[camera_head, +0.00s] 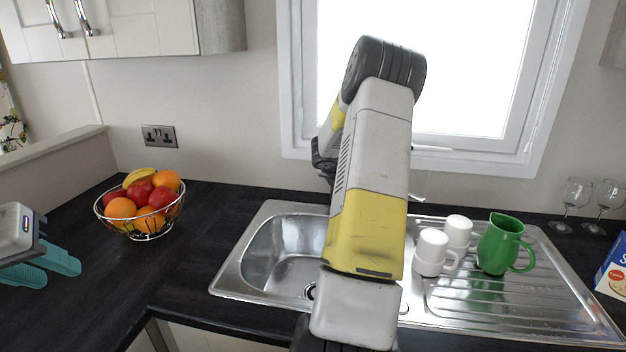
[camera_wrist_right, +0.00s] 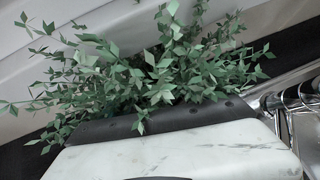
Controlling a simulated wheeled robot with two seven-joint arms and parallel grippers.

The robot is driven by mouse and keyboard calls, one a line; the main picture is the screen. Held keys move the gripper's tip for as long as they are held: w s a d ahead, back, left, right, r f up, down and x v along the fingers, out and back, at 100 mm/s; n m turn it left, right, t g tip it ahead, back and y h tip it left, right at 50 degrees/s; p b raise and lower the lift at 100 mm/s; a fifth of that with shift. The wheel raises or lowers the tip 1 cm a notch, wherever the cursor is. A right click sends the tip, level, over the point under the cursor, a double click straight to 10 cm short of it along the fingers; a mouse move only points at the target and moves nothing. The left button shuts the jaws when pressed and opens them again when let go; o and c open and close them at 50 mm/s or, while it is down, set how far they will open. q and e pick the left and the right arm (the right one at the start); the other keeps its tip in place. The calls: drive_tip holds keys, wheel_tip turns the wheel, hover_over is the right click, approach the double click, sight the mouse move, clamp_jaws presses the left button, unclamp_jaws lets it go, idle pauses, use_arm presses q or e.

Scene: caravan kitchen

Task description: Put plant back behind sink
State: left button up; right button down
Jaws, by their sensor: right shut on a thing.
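The plant (camera_wrist_right: 150,70), a bushy tuft of small green leaves, shows in the right wrist view just beyond my right gripper (camera_wrist_right: 165,118). Its pot and the right fingertips are hidden, and the gripper is shut on the plant. In the head view my right arm covers the plant. There the arm reaches over the steel sink (camera_head: 262,262) toward the wall under the window. My left gripper (camera_head: 42,266) is at the left edge of the head view, its teal fingers apart and empty over the dark counter.
A wire fruit bowl (camera_head: 150,232) stands left of the sink. White mugs (camera_head: 432,250) and a green jug (camera_head: 498,246) stand on the drainer. Wine glasses (camera_head: 572,200) and a box (camera_head: 612,268) are at right. The tap (camera_wrist_right: 285,98) is close beside my right gripper.

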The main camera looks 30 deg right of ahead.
drive_tip(key=shift+f, duration=0.2)
drive_tip(key=shift+c, duration=0.7)
unclamp_jaws()
drive_tip(key=shift+f, duration=0.1)
drive_tip(key=shift+r, duration=0.3)
drive_tip(key=s+a+r+m, duration=0.6)
drive_tip(key=s+a+r, duration=0.5)
drive_tip(key=a+r, duration=0.35)
drive_tip(key=s+a+r+m+y, duration=0.1)
drive_tip(key=s+a+m+y, duration=0.3)
drive_tip(key=s+a+m, duration=0.5)
drive_tip(key=s+a+r+m+y, duration=0.2)
drive_tip(key=s+a+m+y, duration=0.3)
drive_tip(key=s+a+m, duration=0.5)
drive_tip(key=s+a, duration=0.2)
drive_tip(key=a, duration=0.5)
drive_tip(key=shift+r+y, duration=0.3)
